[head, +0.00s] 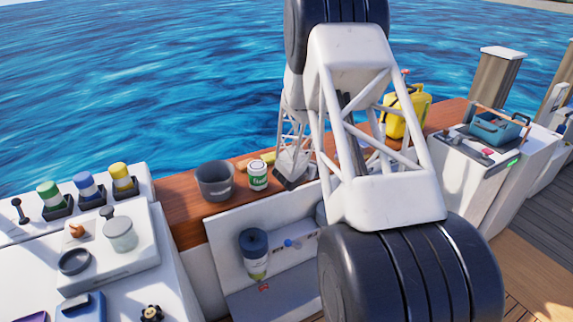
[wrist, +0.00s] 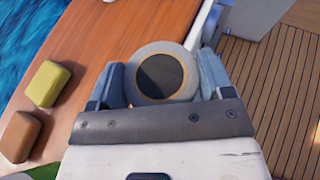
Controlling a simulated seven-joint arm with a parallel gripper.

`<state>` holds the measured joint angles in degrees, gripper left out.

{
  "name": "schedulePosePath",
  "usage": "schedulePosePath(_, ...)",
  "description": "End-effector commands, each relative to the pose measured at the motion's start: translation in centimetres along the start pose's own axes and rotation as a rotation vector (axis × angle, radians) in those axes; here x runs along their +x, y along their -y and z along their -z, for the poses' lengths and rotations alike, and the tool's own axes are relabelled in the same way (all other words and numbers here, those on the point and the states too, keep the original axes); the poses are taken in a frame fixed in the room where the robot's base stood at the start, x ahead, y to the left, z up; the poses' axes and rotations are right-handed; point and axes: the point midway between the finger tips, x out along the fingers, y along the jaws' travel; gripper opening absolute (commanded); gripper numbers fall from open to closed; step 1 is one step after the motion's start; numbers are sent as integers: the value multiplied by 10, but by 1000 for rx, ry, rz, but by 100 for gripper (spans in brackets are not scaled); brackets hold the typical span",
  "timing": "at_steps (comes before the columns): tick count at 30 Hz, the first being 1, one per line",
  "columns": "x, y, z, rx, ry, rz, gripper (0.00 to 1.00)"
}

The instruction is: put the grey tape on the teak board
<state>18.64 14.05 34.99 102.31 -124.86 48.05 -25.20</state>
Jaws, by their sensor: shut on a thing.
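The grey tape (wrist: 161,73) is a round grey ring with a tan inner edge and a dark centre. My gripper (wrist: 163,80) is shut on it, with one blue-grey finger on each side. The teak board (wrist: 125,40) is the brown plank in the wrist view, to the left of and behind the tape. In the head view the teak board (head: 187,213) runs along the water side, and my gripper (head: 290,175) is at its middle part. I cannot tell whether the tape touches the board.
A green sponge (wrist: 47,84) and a brown block (wrist: 22,136) lie on the board. A grey bucket (head: 215,181) and a white-green can (head: 258,175) stand left of my gripper. A yellow container (head: 405,112) stands right. A dark ring (head: 75,262) lies on the white counter.

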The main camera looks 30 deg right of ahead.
Motion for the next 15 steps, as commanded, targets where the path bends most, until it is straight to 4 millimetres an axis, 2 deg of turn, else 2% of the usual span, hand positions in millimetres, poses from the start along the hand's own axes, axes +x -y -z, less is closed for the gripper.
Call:
schedulePosePath(5,11,-8,-4,0,1,0,48)
schedulePosePath(15,47,-33,-13,0,0,0,48)
